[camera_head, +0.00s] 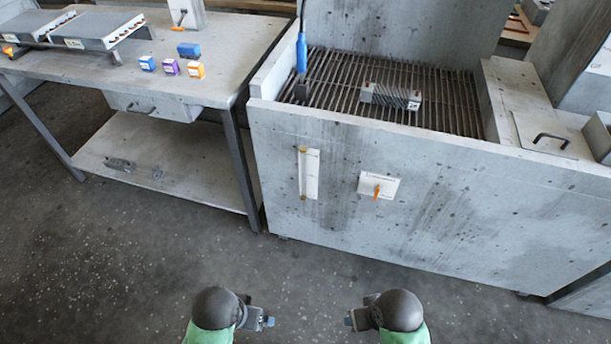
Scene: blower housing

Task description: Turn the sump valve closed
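The likely sump valve is a small orange handle (377,190) on a white labelled plate (391,186) on the front wall of the grey tank (450,215). The handle looks roughly upright; its label is too small to read. My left gripper (269,321) and my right gripper (349,321) are at the bottom of the view, facing each other. Both are well apart from the tank and the valve. Their fingers are too small and too edge-on to show whether they are open or shut. I see nothing held in either one.
A white vertical gauge (309,174) is left of the valve. A metal block (390,96) and a blue-handled tool (301,52) are at the tank's grate (446,104). A workbench (226,62) with small boxes stands left. The floor (150,270) before the tank is clear.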

